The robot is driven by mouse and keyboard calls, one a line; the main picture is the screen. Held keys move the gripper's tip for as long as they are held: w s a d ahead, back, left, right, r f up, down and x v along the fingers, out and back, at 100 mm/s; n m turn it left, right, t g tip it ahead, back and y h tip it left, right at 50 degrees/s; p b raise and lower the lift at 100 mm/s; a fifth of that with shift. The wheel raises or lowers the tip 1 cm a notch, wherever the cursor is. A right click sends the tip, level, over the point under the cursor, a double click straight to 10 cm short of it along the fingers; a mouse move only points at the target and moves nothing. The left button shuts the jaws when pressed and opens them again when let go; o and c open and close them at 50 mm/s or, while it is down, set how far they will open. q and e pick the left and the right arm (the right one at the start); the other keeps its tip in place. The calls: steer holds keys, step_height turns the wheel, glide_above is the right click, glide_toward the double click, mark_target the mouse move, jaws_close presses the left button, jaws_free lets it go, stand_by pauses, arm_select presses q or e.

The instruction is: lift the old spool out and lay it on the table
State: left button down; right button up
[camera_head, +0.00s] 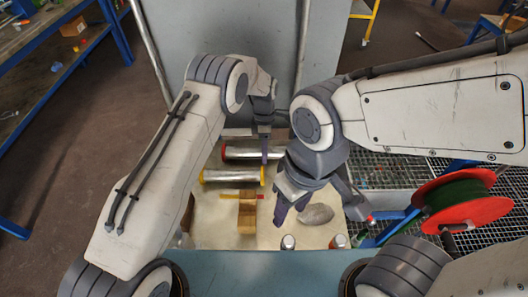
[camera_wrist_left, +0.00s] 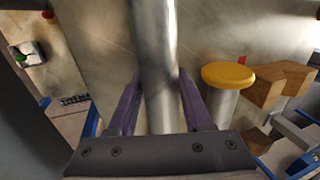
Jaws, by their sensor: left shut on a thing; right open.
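A silver spool with red ends (camera_head: 240,153) lies crosswise at the back of the pale table (camera_head: 215,225). My left gripper (camera_head: 265,155) reaches down onto it from above. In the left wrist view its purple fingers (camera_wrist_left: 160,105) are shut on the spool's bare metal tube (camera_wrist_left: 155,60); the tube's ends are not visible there. I cannot tell whether it touches the table. A second silver spool with yellow ends (camera_head: 232,176) lies just in front; its yellow cap (camera_wrist_left: 228,75) shows right of my fingers. My right gripper (camera_head: 322,212) is open and empty above the table's right part.
A wooden block (camera_head: 247,215) stands near the table's middle. A grey stone-like lump (camera_head: 317,214) lies by my right gripper. Two small cans (camera_head: 288,242) (camera_head: 338,242) stand at the front edge. A red reel with green cord (camera_head: 462,200) is at the right, over metal grating.

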arm_select(q)
steer(key=shift+f, duration=0.35)
steer(key=shift+c, duration=1.2)
jaws_free()
steer(key=shift+s, duration=0.1)
